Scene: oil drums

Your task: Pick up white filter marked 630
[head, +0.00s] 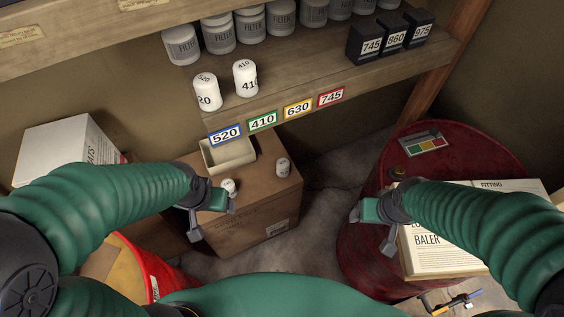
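A small white filter (228,185) sits on the brown cardboard box (262,210), just behind my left gripper; its marking is too small to read. A white filter (206,93) showing "20" and one marked 410 (245,79) stand on the wooden shelf. My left gripper (214,222) is over the box's left front, its fingers apart and empty. My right gripper (371,228) is open and empty in front of the red drum (350,255). No 630 is readable on any white filter.
A beige open bin (229,155) stands on the box below the shelf. Coloured labels 520, 410, 630 (298,107) and 745 line the shelf edge. Grey canisters (219,35) and black boxes (371,43) fill the shelf behind. A book (427,250) lies on the drum.

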